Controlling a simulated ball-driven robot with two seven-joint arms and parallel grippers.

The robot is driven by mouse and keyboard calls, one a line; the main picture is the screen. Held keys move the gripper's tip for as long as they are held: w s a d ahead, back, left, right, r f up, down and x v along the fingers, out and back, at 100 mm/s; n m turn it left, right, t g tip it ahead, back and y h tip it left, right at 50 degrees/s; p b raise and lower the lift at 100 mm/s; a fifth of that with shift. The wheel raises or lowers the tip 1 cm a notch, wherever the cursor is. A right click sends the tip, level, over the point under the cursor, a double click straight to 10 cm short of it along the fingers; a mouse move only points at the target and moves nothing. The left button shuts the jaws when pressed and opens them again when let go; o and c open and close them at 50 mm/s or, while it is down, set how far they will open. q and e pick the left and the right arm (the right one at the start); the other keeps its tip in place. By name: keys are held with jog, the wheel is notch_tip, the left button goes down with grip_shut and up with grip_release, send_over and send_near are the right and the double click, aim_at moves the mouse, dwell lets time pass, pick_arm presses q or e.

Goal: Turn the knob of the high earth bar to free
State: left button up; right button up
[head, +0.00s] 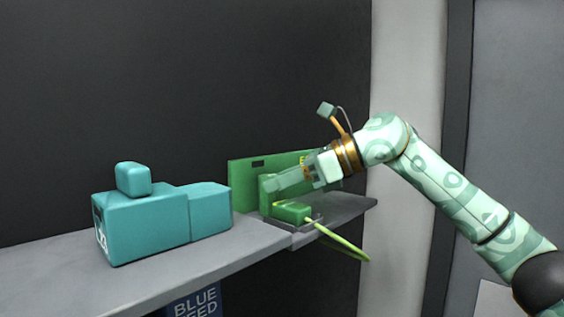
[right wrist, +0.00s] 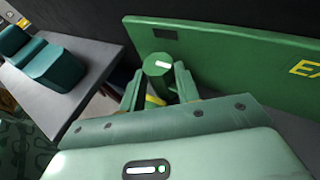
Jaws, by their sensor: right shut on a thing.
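The knob (right wrist: 160,66) is a green many-sided cap with a short white mark on its top face. In the right wrist view the mark lies nearly level across the picture, tilted slightly down to the right. My right gripper (right wrist: 159,86) is shut on the knob, with one finger on each side. In the head view my right gripper (head: 280,182) reaches in from the right to the green earth bar unit. Behind it stands a green panel (head: 241,180) with yellow letters, partly hidden by my gripper. My left gripper is in neither view.
A teal block-shaped device (head: 150,222) stands on the grey shelf (head: 215,268), left of the earth bar. A green block (head: 292,212) sits below my gripper, and a yellow-green cable (head: 340,243) hangs over the shelf's front edge. A pale post (head: 405,75) rises behind my right arm.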

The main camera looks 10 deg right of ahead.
dwell(0.3)
jog(key=o, duration=1)
jog(key=shift+w, duration=0.1)
jog(key=shift+d, duration=0.15)
jog(key=shift+d+r, duration=0.15)
jog(key=shift+d, duration=0.15)
jog(key=b+v, duration=0.1)
jog(key=v, duration=1.4)
jog(key=shift+d+b, duration=0.35)
